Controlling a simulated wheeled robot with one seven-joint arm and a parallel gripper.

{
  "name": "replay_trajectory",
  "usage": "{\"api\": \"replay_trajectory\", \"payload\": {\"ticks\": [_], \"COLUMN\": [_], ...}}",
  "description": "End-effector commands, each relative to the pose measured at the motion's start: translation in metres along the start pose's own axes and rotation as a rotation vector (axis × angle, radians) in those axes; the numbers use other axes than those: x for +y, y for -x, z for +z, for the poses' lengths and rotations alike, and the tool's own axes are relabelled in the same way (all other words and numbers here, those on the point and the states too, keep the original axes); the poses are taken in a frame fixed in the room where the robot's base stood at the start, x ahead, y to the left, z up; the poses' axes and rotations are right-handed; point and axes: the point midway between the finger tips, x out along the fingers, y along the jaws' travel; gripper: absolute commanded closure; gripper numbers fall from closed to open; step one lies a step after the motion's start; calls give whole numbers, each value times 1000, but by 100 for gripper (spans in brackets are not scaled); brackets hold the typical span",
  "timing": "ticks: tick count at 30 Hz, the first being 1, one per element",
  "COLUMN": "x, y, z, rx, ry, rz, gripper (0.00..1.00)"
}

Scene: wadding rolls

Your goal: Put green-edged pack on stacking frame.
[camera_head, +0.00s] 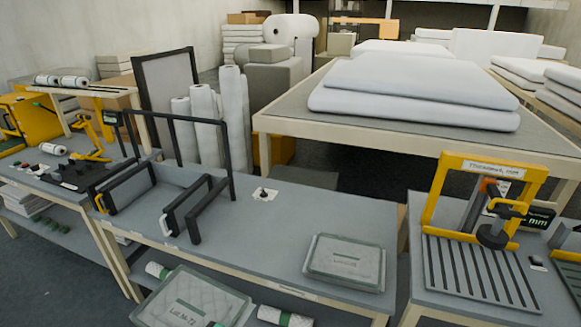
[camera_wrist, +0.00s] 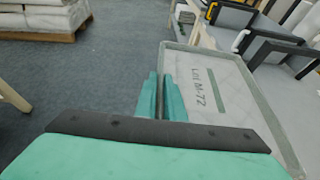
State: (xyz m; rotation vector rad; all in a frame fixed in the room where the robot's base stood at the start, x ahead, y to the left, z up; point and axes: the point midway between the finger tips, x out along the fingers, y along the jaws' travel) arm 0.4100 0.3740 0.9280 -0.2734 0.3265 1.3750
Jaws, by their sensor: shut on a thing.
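A flat clear pack with a grey-green edge and a "Lot M-72" label (camera_head: 185,303) is at the bottom of the head view, in front of the grey table. It fills the right of the wrist view (camera_wrist: 228,115). My gripper (camera_wrist: 161,96) has its teal fingers closed on the pack's near-left edge. The stacking frame, with black bars and a tall upright hoop (camera_head: 230,135), stands on the left part of the table; its low bars show at the wrist view's upper right (camera_wrist: 272,48). The pack is apart from it.
A second green-edged pack (camera_head: 345,262) lies on the right of the table (camera_head: 275,225). White rolls sit on a shelf below (camera_head: 285,318). A slatted yellow-framed station (camera_head: 470,275) stands at right, tools on a bench (camera_head: 60,180) at left. The table's middle is clear.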

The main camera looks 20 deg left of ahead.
Motion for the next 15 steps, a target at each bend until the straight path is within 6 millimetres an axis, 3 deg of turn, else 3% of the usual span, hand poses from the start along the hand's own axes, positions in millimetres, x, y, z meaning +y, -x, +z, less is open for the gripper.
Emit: {"api": "replay_trajectory", "payload": {"ticks": [9, 15], "x": [-23, -54], "y": [25, 58], "z": [-50, -114], "rx": [3, 5], "ry": [-67, -157], "rz": [-153, -355], "gripper": [100, 100]}}
